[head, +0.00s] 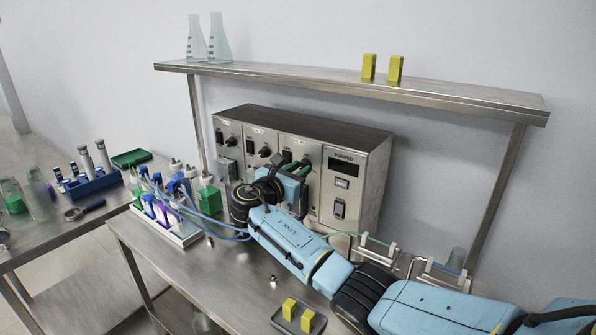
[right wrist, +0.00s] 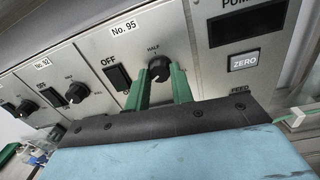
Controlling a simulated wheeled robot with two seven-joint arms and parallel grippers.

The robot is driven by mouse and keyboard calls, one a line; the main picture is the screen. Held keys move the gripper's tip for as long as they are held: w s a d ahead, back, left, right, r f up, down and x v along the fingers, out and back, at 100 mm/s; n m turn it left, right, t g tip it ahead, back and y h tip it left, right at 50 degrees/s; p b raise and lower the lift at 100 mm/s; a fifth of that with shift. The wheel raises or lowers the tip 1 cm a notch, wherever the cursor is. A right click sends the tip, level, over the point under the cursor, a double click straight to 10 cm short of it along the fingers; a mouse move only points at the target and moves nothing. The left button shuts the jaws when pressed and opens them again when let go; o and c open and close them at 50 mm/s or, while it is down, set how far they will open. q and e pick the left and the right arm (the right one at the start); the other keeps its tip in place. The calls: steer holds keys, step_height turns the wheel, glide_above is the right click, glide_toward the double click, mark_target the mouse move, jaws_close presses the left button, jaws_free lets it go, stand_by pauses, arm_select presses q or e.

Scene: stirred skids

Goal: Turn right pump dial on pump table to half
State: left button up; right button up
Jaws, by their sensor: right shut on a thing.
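The grey metal pump unit (head: 345,205) stands on the pump table (head: 150,240). In the right wrist view, the right pump dial (right wrist: 159,68), black and round, sits under the HALF mark on the No. 95 panel. My right gripper (right wrist: 159,84) has its two green fingers on either side of this dial and is shut on it. In the head view, my right gripper (head: 303,168) reaches the panel and largely hides that dial. The exact pointer direction is hard to read. My left gripper is not in view.
Another dial (right wrist: 76,92) and a black OFF switch (right wrist: 117,77) lie left of the gripper. A bottle rack (head: 180,235) with blue tubing stands at the table's left. A tray with yellow blocks (head: 289,308) lies at the front. A steel shelf (head: 300,76) hangs above.

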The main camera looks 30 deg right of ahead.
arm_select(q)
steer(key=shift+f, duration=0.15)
arm_select(e)
steer(key=shift+f, duration=0.1)
steer(key=m+b, duration=0.9)
steer(key=m, duration=0.2)
steer(key=m+b, duration=0.9)
steer(key=m, duration=0.2)
steer(key=shift+w+a+f+m+g+h+b, duration=0.1)
steer(key=shift+m+g+h+b, duration=0.2)
steer(key=shift+m+g+b, duration=0.1)
arm_select(q)
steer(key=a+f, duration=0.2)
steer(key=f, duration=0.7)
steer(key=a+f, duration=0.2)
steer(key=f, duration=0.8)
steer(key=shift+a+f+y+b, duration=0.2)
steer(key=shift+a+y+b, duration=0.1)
steer(key=shift+b, duration=0.15)
arm_select(e)
steer(key=shift+m, duration=0.7)
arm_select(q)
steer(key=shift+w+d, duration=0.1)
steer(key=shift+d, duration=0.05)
arm_select(e)
steer(key=o, duration=1)
